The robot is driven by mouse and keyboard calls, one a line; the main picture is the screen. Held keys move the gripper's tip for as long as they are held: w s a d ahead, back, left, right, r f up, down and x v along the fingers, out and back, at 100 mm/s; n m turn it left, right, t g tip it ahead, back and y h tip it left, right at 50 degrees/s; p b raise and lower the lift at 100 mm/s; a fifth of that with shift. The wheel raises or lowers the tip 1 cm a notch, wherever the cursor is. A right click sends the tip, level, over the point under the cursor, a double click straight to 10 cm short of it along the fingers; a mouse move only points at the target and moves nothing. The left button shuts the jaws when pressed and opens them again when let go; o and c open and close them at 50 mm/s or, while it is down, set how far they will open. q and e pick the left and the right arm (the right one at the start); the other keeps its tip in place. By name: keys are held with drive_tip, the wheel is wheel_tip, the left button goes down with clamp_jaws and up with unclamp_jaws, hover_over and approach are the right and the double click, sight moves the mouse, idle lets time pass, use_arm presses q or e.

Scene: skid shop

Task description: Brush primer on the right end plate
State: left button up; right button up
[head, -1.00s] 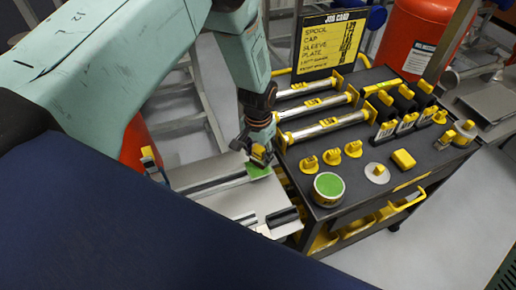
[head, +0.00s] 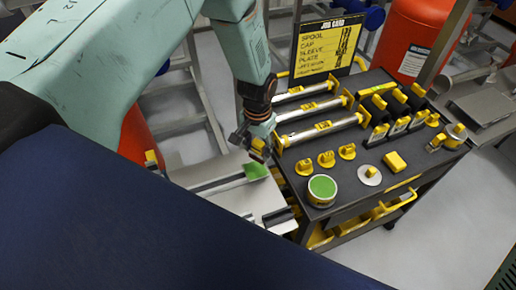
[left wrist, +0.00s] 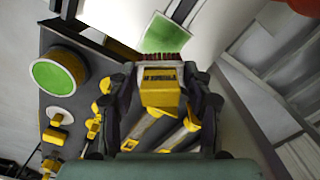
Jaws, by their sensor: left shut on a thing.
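My left gripper (head: 257,148) is shut on a yellow-handled brush, and the brush (left wrist: 160,88) shows best in the left wrist view. Its reddish bristles point at a bright green patch (head: 256,172) on the pale metal plate (head: 222,173). In the left wrist view the bristle tips meet the near edge of the green patch (left wrist: 168,36) in the picture; I cannot tell whether they touch the plate. An open round tin of green primer (head: 321,190) stands on the cart's front left corner; it also shows in the left wrist view (left wrist: 58,72). My right gripper is not in view.
The dark cart top (head: 348,208) holds metal rods with yellow ends (head: 318,130), small yellow-handled pieces (head: 326,159) and a yellow block (head: 395,161). A job card board (head: 327,47) stands at its back. A red tank (head: 411,42) is behind.

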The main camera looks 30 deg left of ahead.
use_arm(q)
drive_tip(key=shift+d+r+p, duration=0.1)
drive_tip(key=shift+r+p, duration=0.2)
drive_tip(key=shift+r, duration=0.45)
drive_tip(key=shift+s+r+p, duration=0.25)
drive_tip(key=shift+r+p, duration=0.15)
drive_tip(key=shift+r, duration=0.2)
drive_tip(key=shift+f, duration=0.1)
drive_tip(key=shift+w+a+f, duration=0.1)
drive_tip(key=shift+a, duration=0.1)
drive_tip(key=shift+w, duration=0.1)
drive_tip(key=shift+d, duration=0.15)
drive_tip(key=shift+d, duration=0.1)
drive_tip(key=shift+s, duration=0.2)
